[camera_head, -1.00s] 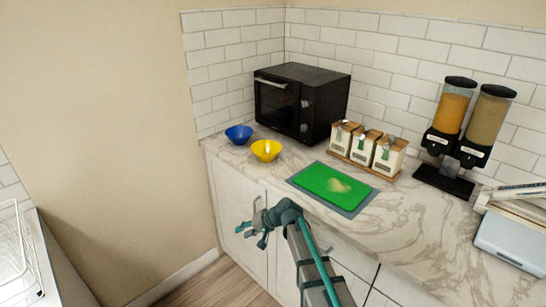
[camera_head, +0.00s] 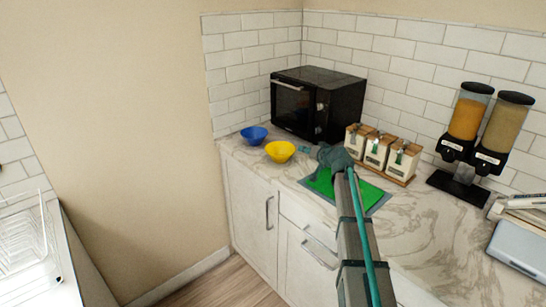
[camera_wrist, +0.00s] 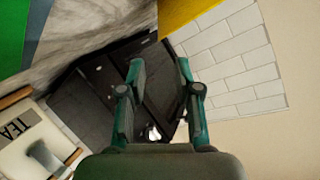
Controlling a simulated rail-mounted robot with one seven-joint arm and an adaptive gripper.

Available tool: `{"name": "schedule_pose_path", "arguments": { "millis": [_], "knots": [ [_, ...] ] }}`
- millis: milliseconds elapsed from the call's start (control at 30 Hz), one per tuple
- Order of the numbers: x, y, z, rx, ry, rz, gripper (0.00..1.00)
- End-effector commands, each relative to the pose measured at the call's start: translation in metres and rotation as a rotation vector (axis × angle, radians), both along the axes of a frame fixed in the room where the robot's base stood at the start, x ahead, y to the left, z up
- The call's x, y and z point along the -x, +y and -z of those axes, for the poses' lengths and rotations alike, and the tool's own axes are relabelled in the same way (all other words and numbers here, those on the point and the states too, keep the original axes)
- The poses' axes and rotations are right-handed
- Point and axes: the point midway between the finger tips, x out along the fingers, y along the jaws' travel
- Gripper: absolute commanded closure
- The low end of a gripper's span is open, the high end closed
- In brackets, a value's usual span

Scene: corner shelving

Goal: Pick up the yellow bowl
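The yellow bowl (camera_head: 280,152) stands upright on the marble counter near its left front edge, just right of the blue bowl (camera_head: 254,135). In the wrist view part of the yellow bowl (camera_wrist: 185,14) shows at the top edge, cut off by the frame. My gripper (camera_wrist: 160,68) has its two fingers apart with nothing between them. In the head view my gripper is over the counter, right of the yellow bowl and apart from it; its fingers are small and partly hidden by the wrist there.
A black microwave (camera_head: 318,98) stands behind the bowls. A green cutting board (camera_head: 369,192) lies under my arm. Labelled canisters (camera_head: 376,150) on a wooden tray and two dispensers (camera_head: 486,125) stand to the right. Bare counter (camera_head: 440,235) shows at the front right.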

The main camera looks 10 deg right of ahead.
Motion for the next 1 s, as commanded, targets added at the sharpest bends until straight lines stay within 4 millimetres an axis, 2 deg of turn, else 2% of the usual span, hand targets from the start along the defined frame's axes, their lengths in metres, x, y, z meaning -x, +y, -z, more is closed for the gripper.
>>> {"name": "schedule_pose_path", "arguments": {
  "millis": [300,567,833,1000],
  "knots": [
    [-0.040,0.013,0.012,0.000,0.001,-0.002,0.67],
    [-0.053,0.020,0.019,-0.001,0.002,-0.002,0.67],
    [-0.085,0.032,0.029,-0.001,0.003,-0.002,0.67],
    [-0.093,0.036,0.034,-0.001,0.002,-0.001,0.67]
  ]
}}
